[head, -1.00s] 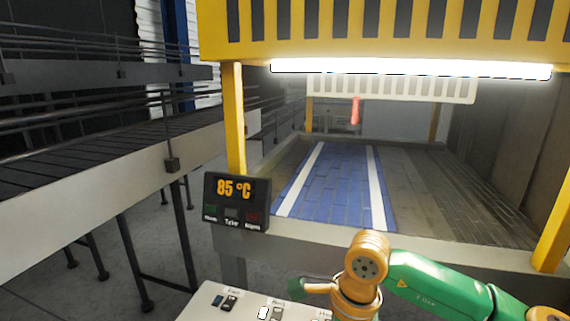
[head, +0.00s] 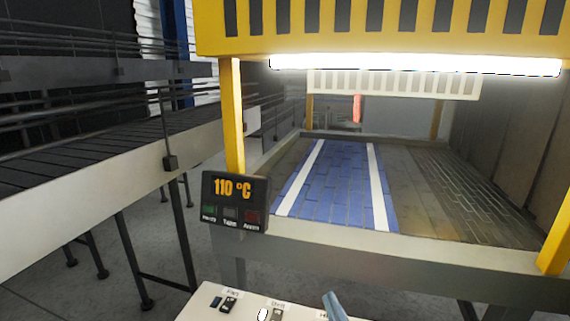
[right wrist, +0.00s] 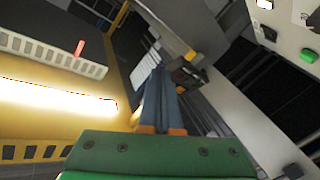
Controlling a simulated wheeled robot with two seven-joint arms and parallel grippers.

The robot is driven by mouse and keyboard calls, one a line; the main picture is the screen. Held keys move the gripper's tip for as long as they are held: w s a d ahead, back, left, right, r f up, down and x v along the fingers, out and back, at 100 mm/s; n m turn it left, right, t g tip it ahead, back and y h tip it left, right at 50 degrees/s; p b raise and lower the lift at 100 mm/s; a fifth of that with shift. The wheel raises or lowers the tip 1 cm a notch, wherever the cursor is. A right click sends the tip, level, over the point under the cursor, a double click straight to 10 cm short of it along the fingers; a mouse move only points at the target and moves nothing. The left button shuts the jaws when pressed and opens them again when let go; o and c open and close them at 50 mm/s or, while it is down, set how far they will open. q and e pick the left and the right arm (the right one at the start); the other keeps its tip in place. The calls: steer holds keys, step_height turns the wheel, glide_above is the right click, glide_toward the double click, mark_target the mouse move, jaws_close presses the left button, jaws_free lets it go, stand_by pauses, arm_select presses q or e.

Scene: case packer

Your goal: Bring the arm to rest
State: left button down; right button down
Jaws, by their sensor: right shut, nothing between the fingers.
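My right gripper (head: 335,306) shows only as a blue-grey fingertip at the bottom edge of the head view, over the white switch panel (head: 205,305). In the right wrist view, the gripper's blue-grey fingers (right wrist: 160,90) are together and empty, in front of its green body. The rest of my right arm is out of the head view. My left gripper is in neither view.
A yellow-framed machine (head: 234,120) stands ahead, with a lit lamp (head: 415,65) and a blue belt lane with white edges (head: 335,185). A display (head: 235,188) on it reads 110 °C. A roller conveyor (head: 110,165) runs along the left. The switch panel also shows in the wrist view (right wrist: 285,35).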

steer(key=s+d+f+m+g+h, duration=0.1)
steer(key=s+d+f+m+g, duration=0.15)
steer(key=f, duration=0.35)
steer(key=s+d+f+m+g+h, duration=0.1)
steer(key=s+d+f+m+g, duration=0.15)
steer(key=s+f, duration=0.2)
steer(key=s+d+f+m+g, duration=0.25)
steer(key=s+f+g, duration=0.65)
steer(key=s, duration=0.5)
steer(key=s+f+g+b, duration=0.1)
steer(key=s+f+b, duration=0.15)
steer(key=f, duration=1.15)
steer(key=s+f+b, duration=0.2)
steer(key=f+b, duration=0.2)
steer(key=f, duration=0.9)
steer(key=s+d+f+n+g+h+b, duration=0.1)
steer(key=s+d+f+b, duration=0.1)
steer(key=s+f, duration=0.9)
steer(key=shift+d+f+b, duration=0.25)
steer(key=shift+d+b, duration=0.05)
steer(key=shift+b, duration=0.45)
